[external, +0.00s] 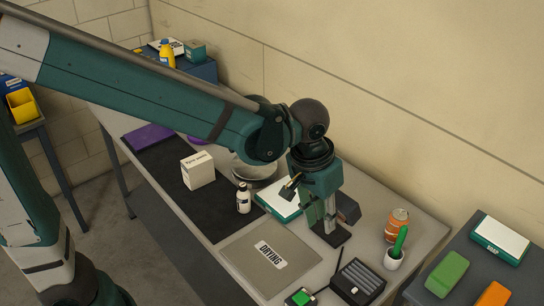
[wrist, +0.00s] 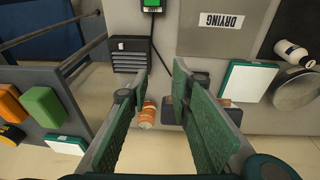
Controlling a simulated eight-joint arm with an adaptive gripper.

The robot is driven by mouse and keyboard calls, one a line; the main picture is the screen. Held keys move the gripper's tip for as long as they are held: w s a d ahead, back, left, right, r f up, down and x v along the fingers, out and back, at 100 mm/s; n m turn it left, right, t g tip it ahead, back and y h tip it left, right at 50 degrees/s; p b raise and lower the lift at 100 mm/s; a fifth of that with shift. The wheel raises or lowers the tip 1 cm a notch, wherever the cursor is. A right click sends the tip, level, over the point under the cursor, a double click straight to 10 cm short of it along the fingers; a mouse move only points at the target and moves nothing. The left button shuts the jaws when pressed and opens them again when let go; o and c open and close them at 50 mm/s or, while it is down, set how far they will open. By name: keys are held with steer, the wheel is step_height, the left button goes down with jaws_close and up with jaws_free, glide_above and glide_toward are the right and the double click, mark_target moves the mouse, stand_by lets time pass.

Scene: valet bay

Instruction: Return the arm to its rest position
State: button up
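My arm reaches over the grey bench (external: 215,225) from the left in the external view. My gripper (external: 328,228) points down above the right half of the bench, close to a dark stand-like item (external: 338,239). Nothing is held between the fingers. A dark item (wrist: 170,112) shows partly behind the right finger.
A white bottle (external: 243,198), a white box (external: 198,170) and a teal-edged white pad (external: 278,201) lie left. The grey DRYING mat (external: 240,255) is empty.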

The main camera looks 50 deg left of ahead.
steer(key=s+a+t+b, duration=0.2)
steer(key=s+a+b, duration=0.1)
steer(key=s+a, duration=0.4)
steer(key=s+a+t+b, duration=0.3)
steer(key=s+a, duration=0.5)
steer(key=a, duration=0.5)
steer(key=shift+s+a+f+y+b, duration=0.2)
steer(key=shift+a+f+y+b, duration=0.15)
steer(key=shift+a+f+y, duration=0.05)
